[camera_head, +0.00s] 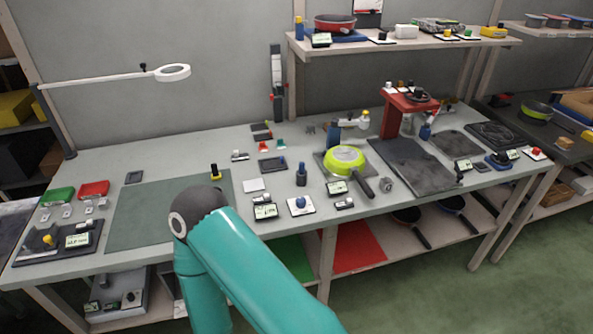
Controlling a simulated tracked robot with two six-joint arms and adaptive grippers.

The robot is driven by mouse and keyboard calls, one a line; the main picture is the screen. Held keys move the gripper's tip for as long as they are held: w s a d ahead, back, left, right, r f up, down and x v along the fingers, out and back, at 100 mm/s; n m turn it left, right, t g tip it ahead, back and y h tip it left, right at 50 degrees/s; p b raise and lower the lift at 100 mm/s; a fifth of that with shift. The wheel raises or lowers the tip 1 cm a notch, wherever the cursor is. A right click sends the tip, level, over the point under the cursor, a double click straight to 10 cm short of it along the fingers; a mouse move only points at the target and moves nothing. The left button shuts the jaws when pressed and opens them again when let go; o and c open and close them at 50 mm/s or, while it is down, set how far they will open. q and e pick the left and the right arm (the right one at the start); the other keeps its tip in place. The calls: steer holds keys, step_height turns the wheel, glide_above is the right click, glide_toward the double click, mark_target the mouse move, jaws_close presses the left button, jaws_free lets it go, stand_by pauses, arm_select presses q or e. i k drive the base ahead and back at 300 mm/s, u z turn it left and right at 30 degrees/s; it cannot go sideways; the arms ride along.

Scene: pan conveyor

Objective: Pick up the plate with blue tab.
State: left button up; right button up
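No plate can be told for sure as the one with the blue tab. A small white plate (308,211) with a blue knob on it lies near the table's front edge, in the middle. A dark flat plate (268,168) farther back has a small bluish spot at its right end, too small to make out. Neither of my grippers is in view. Only a teal arm of mine with a dark joint shows at the bottom, bent in front of the table's edge.
The grey table holds a green mat (150,213), a lime-green pan (345,157), a dark slab (412,166) and a red stand (391,118). A raised shelf (470,42) stands behind. Small labelled items crowd the front edge; the mat is mostly bare.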

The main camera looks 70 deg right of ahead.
mark_target(269, 164)
steer(key=z, duration=0.95)
steer(key=k, duration=0.1)
steer(key=u, duration=0.05)
steer(key=i, duration=0.2)
steer(key=z, duration=0.25)
steer(key=k, duration=0.75)
steer(key=z, duration=0.15)
steer(key=i, duration=1.15)
